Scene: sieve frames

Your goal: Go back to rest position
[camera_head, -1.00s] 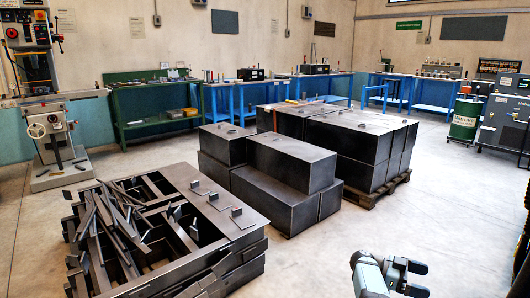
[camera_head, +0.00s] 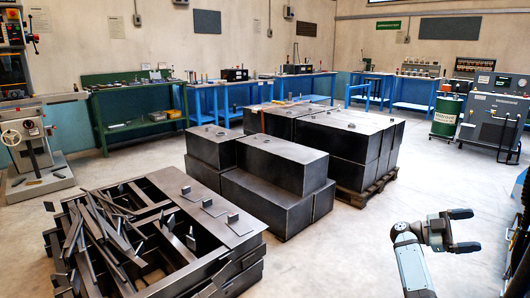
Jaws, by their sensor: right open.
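My right gripper (camera_head: 464,231) is at the lower right of the head view, above the bare floor. Its two dark fingers point to the right and stand apart with nothing between them. My right forearm comes up from the bottom edge below it. The gripper is well clear of the stacked metal frames (camera_head: 245,228) at the lower left and of the dark metal boxes in the middle. My left gripper is not in the head view.
Loose metal strips (camera_head: 110,240) lie across the frame stack. Dark boxes (camera_head: 265,203) stand in the middle, with more boxes on a wooden pallet (camera_head: 364,195) behind. A green drum (camera_head: 446,115) and a grey cabinet (camera_head: 492,120) stand at right. The floor between is clear.

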